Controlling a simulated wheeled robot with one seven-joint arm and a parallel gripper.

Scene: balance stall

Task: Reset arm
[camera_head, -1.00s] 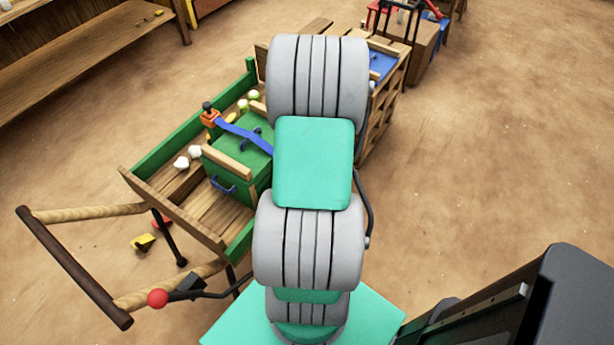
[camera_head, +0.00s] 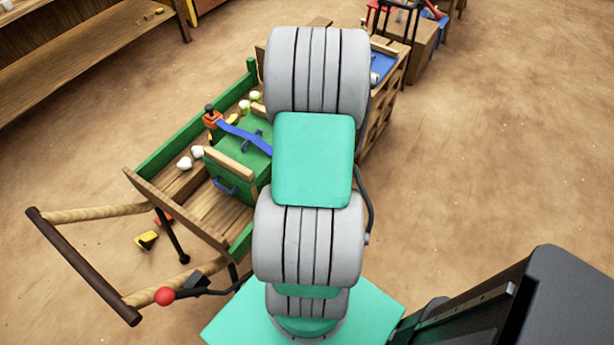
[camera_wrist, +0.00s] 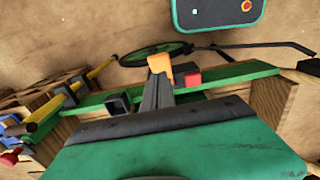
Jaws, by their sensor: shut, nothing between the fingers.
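My gripper (camera_wrist: 160,68) shows in the wrist view as dark fingers with orange tips, drawn together with nothing held. It is over the edge of a wooden cart with green sides. In the head view my own arm stands upright in the middle and hides my gripper and part of the cart (camera_head: 190,122).
The cart holds a green box (camera_head: 236,168) with a blue handle, and white lumps (camera_head: 191,159). The cart's handle bar (camera_head: 84,266) juts out at the lower left. A shelf (camera_head: 90,50) stands at the upper left.

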